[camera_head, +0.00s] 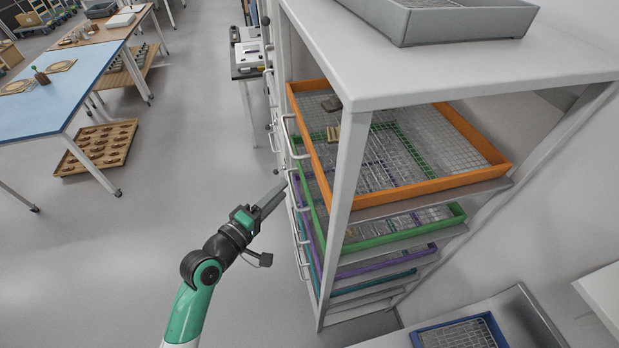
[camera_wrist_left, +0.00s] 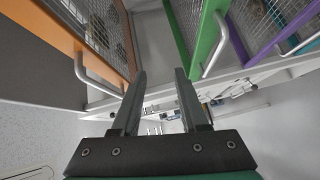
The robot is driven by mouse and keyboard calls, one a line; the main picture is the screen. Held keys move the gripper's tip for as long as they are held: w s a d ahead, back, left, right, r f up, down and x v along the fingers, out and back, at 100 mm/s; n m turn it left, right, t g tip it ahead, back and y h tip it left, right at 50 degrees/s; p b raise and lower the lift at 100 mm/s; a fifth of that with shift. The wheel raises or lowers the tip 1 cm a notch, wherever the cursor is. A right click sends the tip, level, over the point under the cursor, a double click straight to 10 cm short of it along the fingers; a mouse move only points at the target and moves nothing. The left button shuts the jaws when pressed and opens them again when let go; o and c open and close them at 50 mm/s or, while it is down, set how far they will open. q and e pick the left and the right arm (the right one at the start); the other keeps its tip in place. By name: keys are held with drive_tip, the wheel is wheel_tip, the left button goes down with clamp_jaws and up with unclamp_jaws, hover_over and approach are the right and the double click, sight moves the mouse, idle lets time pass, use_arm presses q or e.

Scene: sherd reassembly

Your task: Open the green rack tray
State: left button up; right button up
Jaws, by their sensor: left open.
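The green rack tray (camera_head: 405,236) sits in the white rack (camera_head: 345,190), just below the orange tray (camera_head: 497,172). It appears pushed in like its neighbours. In the left wrist view the green tray (camera_wrist_left: 206,38) has a pale bar handle (camera_wrist_left: 216,58) on its front. My left gripper (camera_head: 281,188) is in front of the rack, near the column of handles. In the left wrist view its two fingers (camera_wrist_left: 160,74) are apart with nothing between them. My right gripper is not in view.
Purple (camera_head: 385,263) and teal (camera_head: 372,284) trays sit below the green one. The orange tray's handle (camera_wrist_left: 92,78) sticks out beside my left finger. A grey bin (camera_head: 440,25) stands on the rack top. The floor left of the rack is clear.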

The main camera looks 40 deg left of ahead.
use_arm(q)
drive_tip(key=b, duration=0.1)
approach(291, 188)
wheel_tip(291, 188, up, 3)
drive_tip(key=d, duration=0.2)
wheel_tip(291, 188, down, 3)
drive_tip(key=s+a+n+g+y+b, duration=0.1)
drive_tip(key=b, duration=0.1)
drive_tip(key=w+b, duration=0.1)
drive_tip(key=w, duration=0.2)
drive_tip(key=w+a+b, duration=0.1)
drive_tip(key=w, duration=0.3)
drive_tip(key=w+f+b, duration=0.1)
drive_tip(key=w, duration=0.3)
drive_tip(key=shift+w+a+f, duration=0.1)
drive_tip(key=shift+a, duration=0.25)
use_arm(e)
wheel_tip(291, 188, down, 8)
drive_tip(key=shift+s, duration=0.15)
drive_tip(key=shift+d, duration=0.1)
use_arm(q)
clamp_jaws()
